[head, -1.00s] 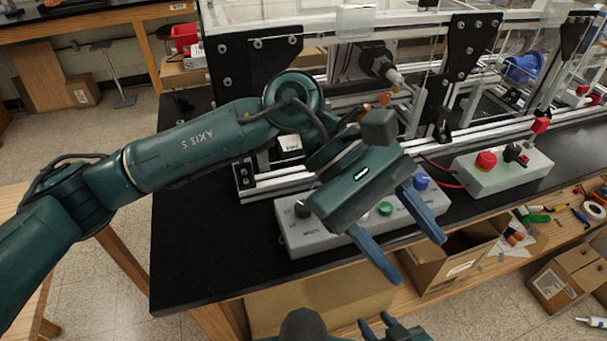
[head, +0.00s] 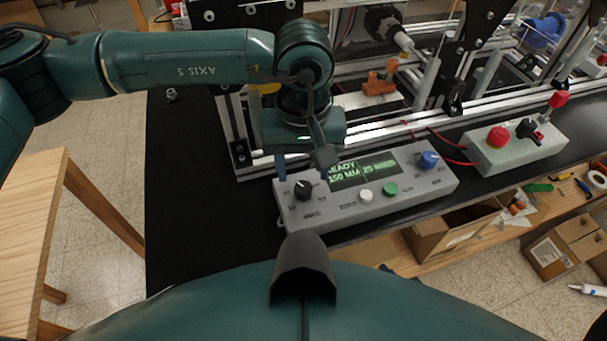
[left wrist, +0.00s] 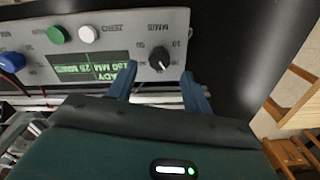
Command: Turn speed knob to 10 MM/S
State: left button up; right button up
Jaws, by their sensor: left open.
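The speed knob (head: 303,189) is a black dial at the left end of the grey control box (head: 340,206). In the left wrist view the same knob (left wrist: 160,59) appears upside down among small printed numbers, with a pale pointer mark on it. My left gripper (head: 302,167) is above and just behind the knob in the head view. In the left wrist view its blue fingers (left wrist: 160,70) are spread, one to each side of the knob, with gaps visible. The display (head: 362,170) shows green text that seems to read READY, 150 MM and 25. My right gripper is out of view.
The box also carries a white button (head: 365,196), a green button (head: 390,189) and a blue knob (head: 429,160). The extrusion frame (head: 375,133) stands close behind. A second box (head: 515,152) with a red button is to the right.

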aim_at(303, 187)
pick_arm(q)
jog(key=shift+f, duration=2.1)
jog(key=shift+c, duration=0.2)
jog(key=c, duration=0.9)
